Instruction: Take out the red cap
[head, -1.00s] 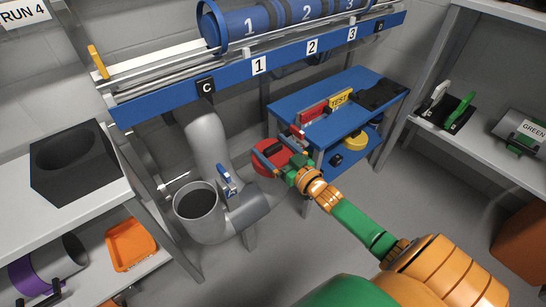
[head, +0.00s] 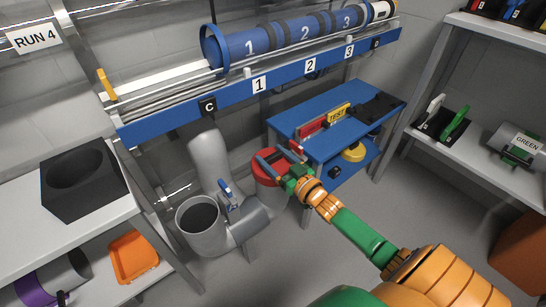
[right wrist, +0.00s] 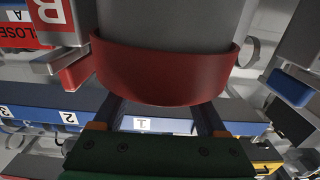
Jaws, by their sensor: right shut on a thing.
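The red cap (head: 268,168) sits at the end of a grey pipe (head: 268,198) in the middle of the head view. In the right wrist view the red cap (right wrist: 165,72) is a wide band around the grey tube (right wrist: 168,22). My right gripper (head: 279,160) is shut on the cap. In the right wrist view the gripper's dark fingers (right wrist: 160,115) reach up to the cap's lower edge, and their tips are hidden. My left gripper is not in view.
A blue table (head: 290,115) stands just behind the cap. An open upright grey pipe (head: 198,228) with a blue-handled valve (head: 227,195) is to the left. A blue rail (head: 240,92) runs above. Grey shelves flank both sides.

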